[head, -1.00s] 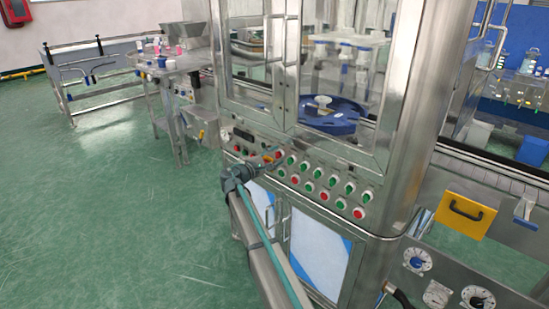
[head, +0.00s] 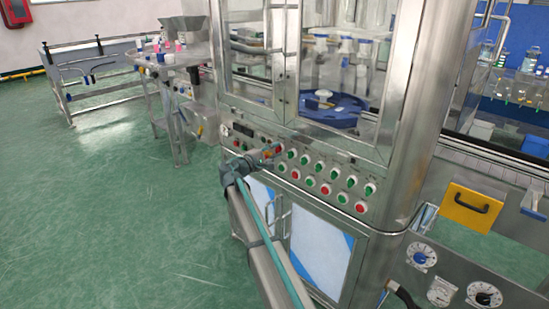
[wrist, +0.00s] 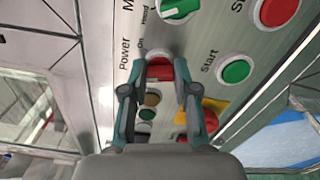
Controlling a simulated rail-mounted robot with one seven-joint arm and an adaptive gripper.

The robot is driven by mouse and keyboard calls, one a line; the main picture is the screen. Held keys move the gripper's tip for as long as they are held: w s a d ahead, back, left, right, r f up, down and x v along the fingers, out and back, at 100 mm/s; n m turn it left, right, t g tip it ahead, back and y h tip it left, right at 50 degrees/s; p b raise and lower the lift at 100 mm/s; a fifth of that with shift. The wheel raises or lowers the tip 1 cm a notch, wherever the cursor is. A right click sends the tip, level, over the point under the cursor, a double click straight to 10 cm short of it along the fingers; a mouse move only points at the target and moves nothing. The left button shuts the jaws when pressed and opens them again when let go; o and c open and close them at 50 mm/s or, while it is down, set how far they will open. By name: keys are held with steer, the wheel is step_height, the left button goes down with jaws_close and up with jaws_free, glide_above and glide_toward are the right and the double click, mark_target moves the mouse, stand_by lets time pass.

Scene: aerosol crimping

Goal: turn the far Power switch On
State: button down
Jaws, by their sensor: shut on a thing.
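The Power switch (wrist: 160,70) is a red knob on the steel control panel, beside the labels "Power" and "On" in the wrist view. My gripper (wrist: 162,80) has its two fingers on either side of this knob, shut on it. The fingers cover part of the knob, so its exact angle cannot be told. In the head view my gripper (head: 272,152) is at the left part of the panel, where it hides the switch.
A green Start button (wrist: 235,71), a green selector knob (wrist: 180,8) and a red button (wrist: 278,10) are close by. A yellow-backed red button (wrist: 209,118) is near the right finger. Glass doors (head: 335,70) stand above the panel; green floor (head: 110,220) is open at left.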

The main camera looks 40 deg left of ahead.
steer(key=m+b, duration=0.2)
steer(key=b, duration=0.1)
steer(key=m+b, duration=0.5)
steer(key=b, duration=0.1)
steer(key=shift+f+m, duration=0.25)
steer(key=shift+m, duration=0.05)
steer(key=shift+r+m+b, duration=0.15)
steer(key=shift+m+b, duration=0.5)
steer(key=shift+m, duration=0.05)
steer(key=c, duration=0.9)
jaws_free()
steer(key=shift+r, duration=0.1)
steer(key=shift+s, duration=0.15)
steer(key=s, duration=1.1)
steer(key=shift+s+a, duration=0.4)
